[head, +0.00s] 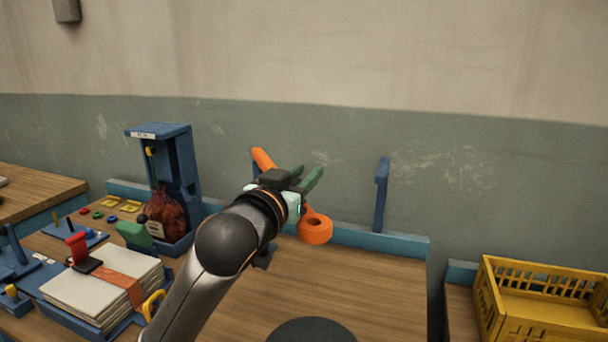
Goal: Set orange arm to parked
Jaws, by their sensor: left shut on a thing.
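The orange arm (316,229) stands at the back edge of the wooden table. Its round orange hub is at the lower right, and its other end leans up to the left, close by a blue upright. My left gripper (307,181), with green fingers, is shut on the orange arm between hub and tip. The gripper hides the middle of the arm, so the exact grasp cannot be seen. A second blue post (381,195) stands to the right of the arm, apart from it. My right gripper is not in view.
A blue stand (175,165) with a dark red sack (166,217) is left of my arm. A stack of white cloth (102,288) with an orange band lies front left. A yellow crate (545,288) stands right. The table's right part is clear.

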